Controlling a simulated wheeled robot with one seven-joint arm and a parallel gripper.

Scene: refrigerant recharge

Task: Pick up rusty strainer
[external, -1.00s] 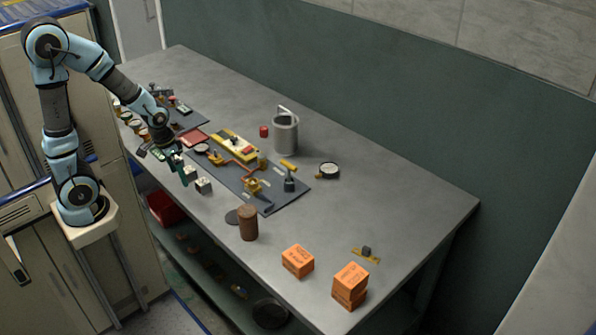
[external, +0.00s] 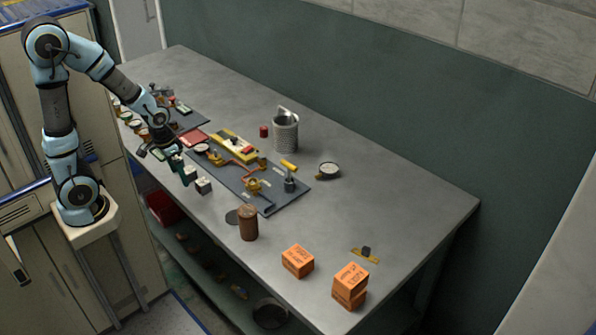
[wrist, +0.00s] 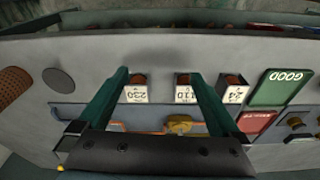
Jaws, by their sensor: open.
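A brown, rust-coloured cylinder (external: 248,222) stands upright near the front edge of the bench, beside a flat dark disc (external: 233,216). I take it for the rusty strainer. In the wrist view its dotted, mesh-like side (wrist: 14,86) shows at the far left, partly cut off by the frame, with the disc (wrist: 58,80) to its right. My gripper (wrist: 160,76) is open and empty, its two green fingers spread over the bench front near the white labelled blocks. In the external view my gripper (external: 182,170) is apart from the cylinder, up and to its left.
White blocks marked 230 (wrist: 137,90), 110 (wrist: 184,88) and 24 (wrist: 234,90) stand close to my fingers. A dark mat (external: 272,207) holds copper and brass parts. A grey can (external: 286,135) stands behind it. Orange boxes (external: 297,261) are at the right front.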

